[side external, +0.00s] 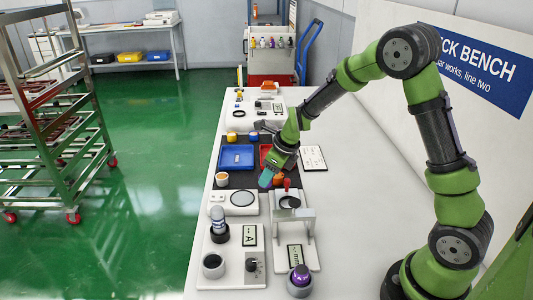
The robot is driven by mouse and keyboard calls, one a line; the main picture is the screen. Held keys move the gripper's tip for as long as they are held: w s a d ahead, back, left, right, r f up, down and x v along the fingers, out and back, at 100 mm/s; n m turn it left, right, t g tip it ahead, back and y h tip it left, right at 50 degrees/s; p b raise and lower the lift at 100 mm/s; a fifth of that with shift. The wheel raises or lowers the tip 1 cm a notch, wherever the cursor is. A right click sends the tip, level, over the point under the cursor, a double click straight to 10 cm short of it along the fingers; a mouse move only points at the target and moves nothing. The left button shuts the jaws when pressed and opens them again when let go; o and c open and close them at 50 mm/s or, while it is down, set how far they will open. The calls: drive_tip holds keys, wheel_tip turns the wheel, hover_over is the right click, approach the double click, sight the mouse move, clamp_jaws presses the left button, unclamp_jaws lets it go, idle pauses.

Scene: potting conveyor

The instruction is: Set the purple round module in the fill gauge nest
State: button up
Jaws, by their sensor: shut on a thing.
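A purple round piece (301,273) that looks like the round module sits in a grey round cup (300,289) at the near end of the bench. The cup is at the foot of a white gauge unit (312,257) with a small display. My gripper (271,178) is well behind it, over the dark mat, pointing down. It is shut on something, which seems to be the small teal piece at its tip. The fingers are small and partly hidden, so the grip is not clear.
A white bridge-like frame (307,213) with a dark ring stands between my gripper and the purple piece. A blue tray (236,157) lies behind. The bench's right side is mostly clear.

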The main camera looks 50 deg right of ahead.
drive_tip(key=s, duration=0.5)
drive_tip(key=s+r, duration=0.1)
drive_tip(key=s, duration=0.2)
drive_tip(key=shift+s+a, duration=0.15)
drive_tip(key=shift+a, duration=0.15)
drive_tip(key=shift+s+r, duration=0.15)
drive_tip(key=shift+r, duration=0.15)
wheel_tip(320, 180, up, 6)
drive_tip(key=f, duration=0.1)
drive_tip(key=shift+n, duration=0.5)
drive_tip(key=f, duration=0.8)
drive_tip(key=shift+d+f, duration=0.35)
drive_tip(key=shift+d, duration=0.05)
drive_tip(key=shift+f, duration=0.15)
drive_tip(key=o, duration=1)
drive_tip(key=shift+o, duration=0.2)
